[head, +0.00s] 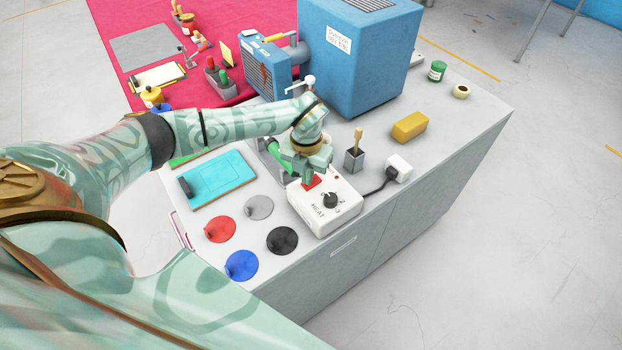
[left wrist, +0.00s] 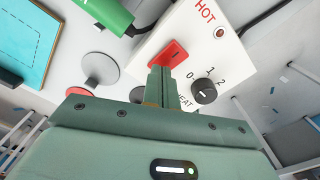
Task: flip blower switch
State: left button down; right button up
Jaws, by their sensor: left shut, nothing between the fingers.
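A white control box (head: 347,187) marked HEAT stands on the grey bench top. A red rocker switch (head: 312,183) is set in its top, beside a black knob (head: 330,200). My left gripper (head: 309,176) points down at the switch, shut and empty. In the left wrist view the closed fingertips (left wrist: 160,72) overlap the near edge of the red switch (left wrist: 172,51); I cannot tell if they touch. The knob (left wrist: 204,90) lies to the right of the fingers there. A small red lamp (left wrist: 219,33) sits under the word HOT. My right gripper is not in view.
A large blue unit (head: 355,65) stands behind. A grey cup with a brush (head: 354,160), a plug block (head: 399,168) with a cable and a yellow block (head: 410,127) stand to the right. Coloured discs (head: 283,240) and a cyan board (head: 220,178) lie left. A green-handled tool (left wrist: 105,14) is close to the box.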

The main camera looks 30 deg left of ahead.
pick_arm(q)
notch_tip(320, 180, up, 6)
jog(key=p, duration=0.5)
jog(key=shift+r, duration=0.1)
